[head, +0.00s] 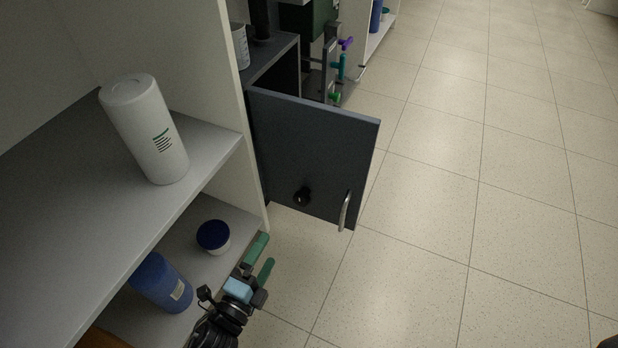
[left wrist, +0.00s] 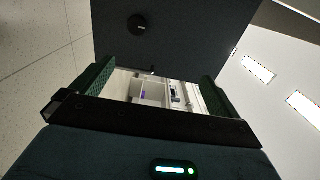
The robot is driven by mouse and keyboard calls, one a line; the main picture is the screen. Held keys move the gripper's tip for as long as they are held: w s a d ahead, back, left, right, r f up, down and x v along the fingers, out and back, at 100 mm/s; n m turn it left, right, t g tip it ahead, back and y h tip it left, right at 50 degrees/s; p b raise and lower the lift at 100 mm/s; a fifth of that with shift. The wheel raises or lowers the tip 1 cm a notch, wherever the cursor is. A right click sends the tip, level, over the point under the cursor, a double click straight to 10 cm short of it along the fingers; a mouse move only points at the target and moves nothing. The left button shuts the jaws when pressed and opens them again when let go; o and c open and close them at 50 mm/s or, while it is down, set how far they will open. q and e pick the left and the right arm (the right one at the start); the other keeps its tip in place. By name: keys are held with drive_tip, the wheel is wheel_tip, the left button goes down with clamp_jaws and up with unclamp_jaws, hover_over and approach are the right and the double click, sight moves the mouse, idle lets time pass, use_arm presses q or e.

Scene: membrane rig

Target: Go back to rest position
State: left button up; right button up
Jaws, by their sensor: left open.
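My left gripper (head: 262,258) is at the lower middle of the head view, its two green fingers apart with nothing between them. It is beside the front edge of the lower shelf and below the open dark cabinet door (head: 312,150). The left wrist view shows the same gripper (left wrist: 152,85), with the dark door (left wrist: 175,35) and its black knob beyond the fingers. My right gripper does not show in either view; only a small dark shape is at the bottom right corner of the head view.
A white canister (head: 145,128) stands on the upper shelf (head: 60,200). A blue-lidded jar (head: 213,236) and a blue bottle (head: 162,283) are on the lower shelf. The door has a metal handle (head: 345,211). The tiled floor (head: 480,220) to the right is clear.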

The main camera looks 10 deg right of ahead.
use_arm(q)
drive_tip(key=shift+s, duration=0.1)
drive_tip(key=p+v, duration=0.3)
drive_tip(key=v, duration=0.7)
